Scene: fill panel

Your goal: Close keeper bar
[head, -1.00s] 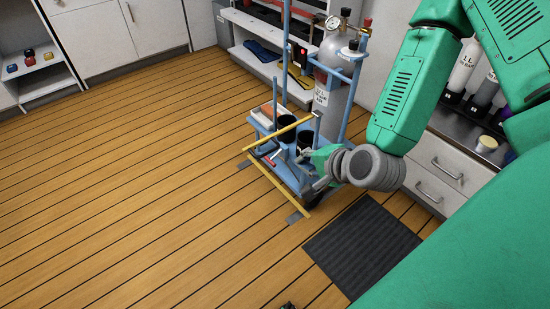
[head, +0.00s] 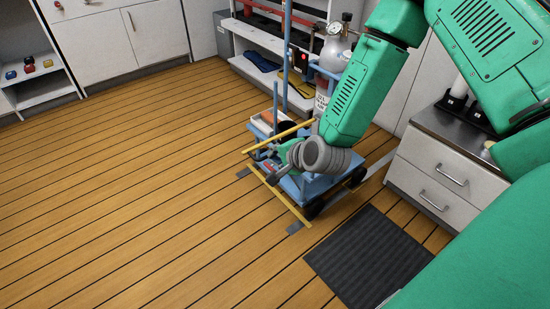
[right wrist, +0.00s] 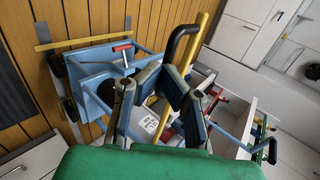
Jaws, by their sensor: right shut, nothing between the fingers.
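In the right wrist view a yellow bar (right wrist: 204,32) rises at the top right, beside a black curved tube. My right gripper (head: 262,163) is at the cart's near left side, just below the yellow bar in the picture. It is shut and empty; its fingers also show in the right wrist view (right wrist: 150,82). I cannot tell if it touches the bar. My left gripper is out of view.
A yellow floor strip (head: 288,203) with grey end patches lies in front of the cart. A dark mat (head: 367,252) lies to its right, near white drawers (head: 436,178). Shelves (head: 275,72) stand behind. The floor to the left is clear.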

